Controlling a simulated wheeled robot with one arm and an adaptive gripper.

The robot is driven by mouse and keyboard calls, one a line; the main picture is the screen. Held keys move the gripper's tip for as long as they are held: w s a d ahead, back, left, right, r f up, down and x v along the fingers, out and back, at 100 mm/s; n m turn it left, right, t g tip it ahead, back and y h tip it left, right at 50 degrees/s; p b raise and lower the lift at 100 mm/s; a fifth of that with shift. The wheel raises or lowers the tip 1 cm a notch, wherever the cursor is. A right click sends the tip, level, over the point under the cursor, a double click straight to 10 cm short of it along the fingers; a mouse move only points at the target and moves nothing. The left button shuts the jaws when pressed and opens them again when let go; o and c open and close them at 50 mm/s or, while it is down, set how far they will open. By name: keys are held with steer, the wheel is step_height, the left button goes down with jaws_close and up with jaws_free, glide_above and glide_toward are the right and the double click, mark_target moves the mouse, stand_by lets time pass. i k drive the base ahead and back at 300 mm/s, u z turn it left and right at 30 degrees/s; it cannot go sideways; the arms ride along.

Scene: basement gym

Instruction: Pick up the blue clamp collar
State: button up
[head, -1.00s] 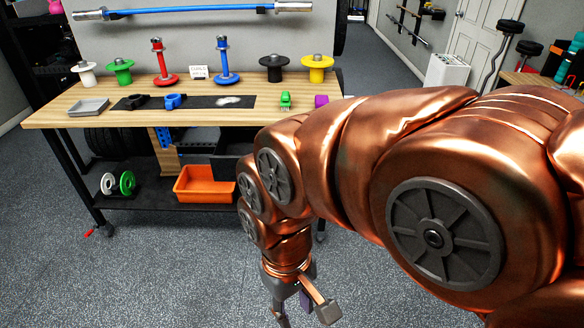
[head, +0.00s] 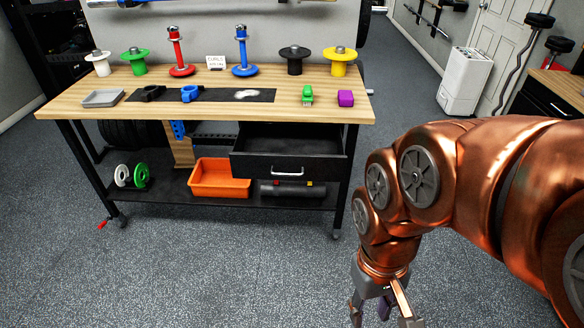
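The blue clamp collar (head: 189,94) rests on a dark mat (head: 222,96) on the wooden workbench (head: 290,112). A black clamp collar (head: 151,93) lies to its left on the same mat. My gripper (head: 382,312) hangs low at the lower right, over the floor in front of the bench and well away from the collar. Its fingers are spread apart, with no object seen between them; the tips are close to the bottom edge of the picture.
Upright red (head: 180,69) and blue (head: 244,69) posts stand behind. An open drawer (head: 288,160) juts out below the top. The floor in front is clear.

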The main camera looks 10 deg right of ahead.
mark_target(189, 94)
steer(key=z, duration=0.05)
steer(key=i, duration=1.1)
steer(key=u, duration=0.9)
steer(key=i, duration=0.85)
steer(key=u, duration=0.6)
